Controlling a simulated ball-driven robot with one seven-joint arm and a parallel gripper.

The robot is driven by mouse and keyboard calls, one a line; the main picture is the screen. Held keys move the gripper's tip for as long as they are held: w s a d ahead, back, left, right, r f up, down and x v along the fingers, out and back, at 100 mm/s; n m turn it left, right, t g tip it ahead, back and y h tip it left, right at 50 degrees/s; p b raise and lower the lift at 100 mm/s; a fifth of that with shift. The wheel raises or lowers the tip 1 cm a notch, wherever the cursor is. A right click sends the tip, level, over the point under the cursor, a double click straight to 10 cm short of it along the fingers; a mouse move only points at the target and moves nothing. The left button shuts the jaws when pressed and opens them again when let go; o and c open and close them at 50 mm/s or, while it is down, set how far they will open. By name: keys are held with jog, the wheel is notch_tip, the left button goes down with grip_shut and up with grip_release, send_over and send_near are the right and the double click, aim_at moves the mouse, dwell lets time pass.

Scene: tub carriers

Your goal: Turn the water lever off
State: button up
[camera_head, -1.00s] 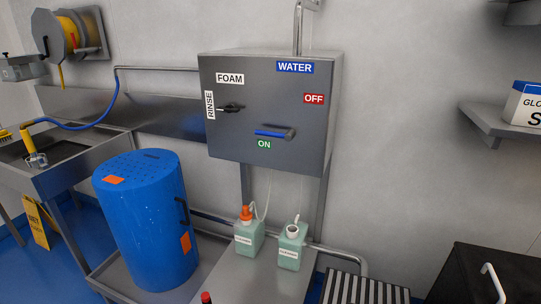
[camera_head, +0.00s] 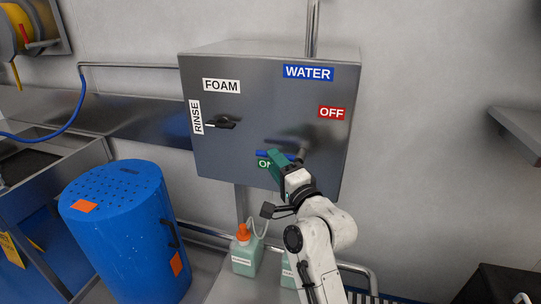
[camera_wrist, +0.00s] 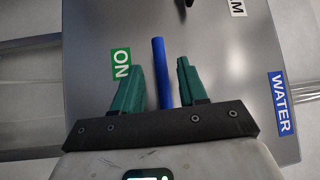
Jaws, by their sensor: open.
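The water lever has a blue handle (camera_head: 268,153) and a grey pivot at its right end, on the front of a grey metal box (camera_head: 250,100). The handle lies about level, just above the green ON label (camera_head: 263,163), which my gripper partly covers. A red OFF label (camera_head: 332,113) is up and to the right. My gripper (camera_head: 279,157) has green fingers and is at the lever. In the wrist view, the blue handle (camera_wrist: 161,70) runs between the open fingers (camera_wrist: 160,85), apart from both. The ON label (camera_wrist: 121,62) is beside the left finger.
A black FOAM/RINSE knob (camera_head: 222,122) is on the box to the left. A blue drum (camera_head: 120,225) stands at lower left. A bottle with an orange top (camera_head: 245,253) stands below the box. A wall shelf (camera_head: 515,130) is at right.

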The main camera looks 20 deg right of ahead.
jog(key=shift+x, duration=1.5)
grip_shut()
